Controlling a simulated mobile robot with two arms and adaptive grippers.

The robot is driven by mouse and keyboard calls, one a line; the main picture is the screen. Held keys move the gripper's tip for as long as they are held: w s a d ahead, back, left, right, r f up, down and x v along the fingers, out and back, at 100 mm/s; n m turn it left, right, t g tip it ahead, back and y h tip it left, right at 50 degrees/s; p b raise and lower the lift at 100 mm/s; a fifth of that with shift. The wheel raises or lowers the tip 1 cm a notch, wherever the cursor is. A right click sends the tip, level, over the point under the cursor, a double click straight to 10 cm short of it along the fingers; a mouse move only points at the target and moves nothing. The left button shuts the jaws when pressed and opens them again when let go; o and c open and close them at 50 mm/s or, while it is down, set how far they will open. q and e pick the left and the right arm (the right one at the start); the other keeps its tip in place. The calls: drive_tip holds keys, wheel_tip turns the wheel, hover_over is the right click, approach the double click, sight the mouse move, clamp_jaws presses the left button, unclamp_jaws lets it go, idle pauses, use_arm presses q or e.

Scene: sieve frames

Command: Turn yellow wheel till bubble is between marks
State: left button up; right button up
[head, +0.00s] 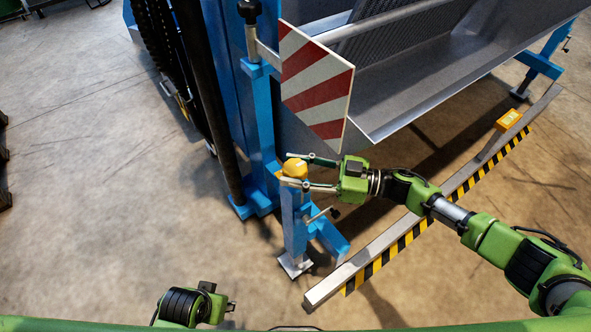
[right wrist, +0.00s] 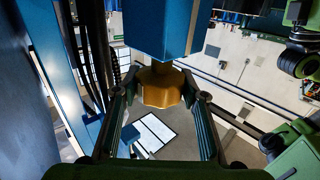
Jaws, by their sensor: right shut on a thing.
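The yellow wheel (head: 295,168) sits on top of a short blue post (head: 294,215) at the machine's near corner. My right gripper (head: 289,169) reaches in from the right with one finger on each side of the wheel and is shut on it. In the right wrist view the wheel (right wrist: 161,86) shows between the two fingers, against the blue post (right wrist: 162,28). An orange-yellow box (head: 508,120) with a small pale window sits on the frame beam at the right. I cannot make out a bubble or marks. My left gripper (head: 230,307) is low at the left, away from the wheel; its fingers are unclear.
A red-and-white striped plate (head: 315,82) hangs just above the wheel. A small crank handle (head: 322,214) sticks out below my right gripper. The beam (head: 385,242) with black-yellow striping runs under my right arm. The floor at the left is open.

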drive_tip(key=shift+r, duration=0.1)
drive_tip(key=o, duration=1.1)
drive_tip(key=d, duration=0.4)
drive_tip(key=s+d, duration=0.1)
drive_tip(key=d, duration=0.3)
drive_tip(key=s+d, duration=0.1)
drive_tip(key=d, duration=0.2)
drive_tip(key=shift+s+d, duration=0.1)
drive_tip(key=shift+d, duration=0.3)
